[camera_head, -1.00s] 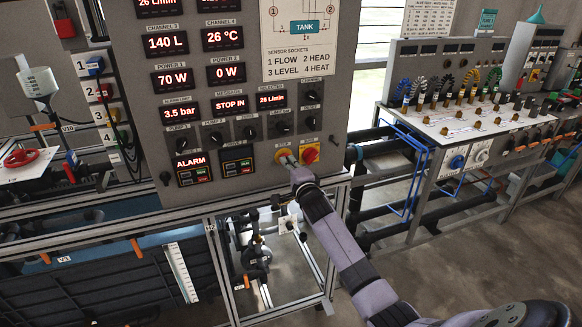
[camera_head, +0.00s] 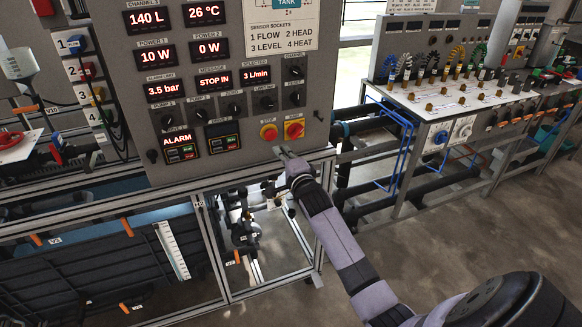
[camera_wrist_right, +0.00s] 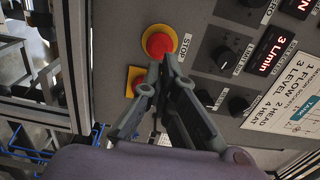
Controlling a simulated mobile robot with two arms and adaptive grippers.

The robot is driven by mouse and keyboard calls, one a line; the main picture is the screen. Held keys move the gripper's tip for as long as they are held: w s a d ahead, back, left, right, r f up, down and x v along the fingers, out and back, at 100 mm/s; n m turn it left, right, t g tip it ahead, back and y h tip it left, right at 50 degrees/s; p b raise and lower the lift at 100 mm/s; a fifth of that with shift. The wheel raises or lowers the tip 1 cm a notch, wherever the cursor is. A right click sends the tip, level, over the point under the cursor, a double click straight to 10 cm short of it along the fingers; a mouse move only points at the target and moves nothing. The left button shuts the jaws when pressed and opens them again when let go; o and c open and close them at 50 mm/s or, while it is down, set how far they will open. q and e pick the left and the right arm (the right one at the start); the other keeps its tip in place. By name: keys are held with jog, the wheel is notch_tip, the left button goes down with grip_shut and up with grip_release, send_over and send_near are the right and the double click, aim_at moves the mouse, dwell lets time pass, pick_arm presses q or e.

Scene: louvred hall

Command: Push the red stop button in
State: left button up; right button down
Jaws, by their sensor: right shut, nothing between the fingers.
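The red stop button (camera_head: 268,132) is a round red cap on a yellow base, low on the grey control panel (camera_head: 232,100). In the right wrist view the red button (camera_wrist_right: 159,41) stands beside a "STOP" label. How deep it sits cannot be told. My right gripper (camera_head: 282,152) is shut and empty, just below the button in the head view, which is uncovered. In the wrist view its fingertips (camera_wrist_right: 163,64) overlap the button's lower edge; contact cannot be told. My left gripper is not in view.
A red rotary switch (camera_head: 294,130) on a yellow plate sits right beside the button. The frame rail (camera_head: 240,176) runs below. Open floor lies to the right.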

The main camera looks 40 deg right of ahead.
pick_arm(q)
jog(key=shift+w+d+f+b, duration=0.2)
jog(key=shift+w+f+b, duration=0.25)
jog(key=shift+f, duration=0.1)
pick_arm(e)
jog(key=v, duration=0.6)
jog(key=shift+s+r, duration=0.2)
jog(key=shift+s, duration=0.05)
jog(key=shift+a, duration=0.1)
